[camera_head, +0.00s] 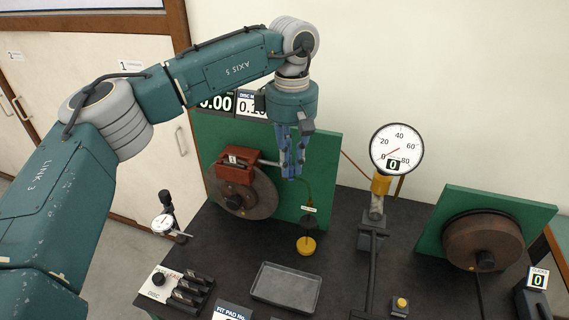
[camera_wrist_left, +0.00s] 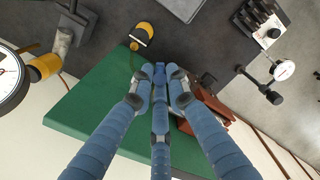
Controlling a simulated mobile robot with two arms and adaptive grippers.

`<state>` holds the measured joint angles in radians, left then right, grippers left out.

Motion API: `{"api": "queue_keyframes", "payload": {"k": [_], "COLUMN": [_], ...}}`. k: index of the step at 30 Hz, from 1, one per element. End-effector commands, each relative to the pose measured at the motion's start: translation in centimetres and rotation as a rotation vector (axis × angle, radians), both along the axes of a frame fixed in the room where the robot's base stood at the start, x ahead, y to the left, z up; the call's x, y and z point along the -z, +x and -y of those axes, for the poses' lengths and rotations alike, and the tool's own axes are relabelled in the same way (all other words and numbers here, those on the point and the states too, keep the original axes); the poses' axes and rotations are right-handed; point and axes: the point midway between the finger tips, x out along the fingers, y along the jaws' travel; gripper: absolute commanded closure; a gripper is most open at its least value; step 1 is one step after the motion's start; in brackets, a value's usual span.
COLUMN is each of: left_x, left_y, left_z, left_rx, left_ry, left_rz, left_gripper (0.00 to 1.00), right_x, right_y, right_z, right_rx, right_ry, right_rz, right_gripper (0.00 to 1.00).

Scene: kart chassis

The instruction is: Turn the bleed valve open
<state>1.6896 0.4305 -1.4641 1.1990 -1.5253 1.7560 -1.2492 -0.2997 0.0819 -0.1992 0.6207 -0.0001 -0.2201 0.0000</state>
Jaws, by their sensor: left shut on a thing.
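My left gripper (camera_head: 291,172) points down in front of the green panel (camera_head: 322,160), just right of the red caliper (camera_head: 236,166). Its blue fingers are closed together, and in the left wrist view the fingertips (camera_wrist_left: 160,78) meet beside the caliper (camera_wrist_left: 208,104). The bleed valve is hidden by the fingers that are shut on it, so its angle cannot be told. The caliper sits over a brown brake disc (camera_head: 252,195). My right gripper is not in view.
A pressure gauge (camera_head: 397,150) on a yellow-necked pump (camera_head: 376,205) stands to the right. A dial indicator (camera_head: 163,222) stands at the left. A grey tray (camera_head: 285,287) lies in front. A second green panel (camera_head: 515,215) with a brown drum (camera_head: 484,241) stands far right.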

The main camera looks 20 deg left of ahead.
Motion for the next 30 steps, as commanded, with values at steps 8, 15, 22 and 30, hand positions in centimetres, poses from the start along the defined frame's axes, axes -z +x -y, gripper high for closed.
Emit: {"api": "queue_keyframes", "payload": {"k": [8,15,22,30], "left_x": [-0.1,-0.2,-0.2,-0.2], "left_y": [0.9,1.9,2.8,3.8], "left_z": [1.2,1.9,2.4,2.6], "left_rx": [-0.262,-0.491,-0.7,-0.891], "left_ry": [-0.001,-0.002,-0.001,-0.001], "left_rz": [0.003,0.002,0.004,0.003], "left_gripper": [1.0,1.0,1.0,1.0], "right_x": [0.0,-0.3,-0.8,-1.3], "right_y": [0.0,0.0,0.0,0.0], "right_z": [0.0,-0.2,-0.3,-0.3], "right_rx": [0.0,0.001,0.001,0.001], "right_ry": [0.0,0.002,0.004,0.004], "right_rz": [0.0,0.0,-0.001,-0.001], "right_gripper": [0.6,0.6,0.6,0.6]}}
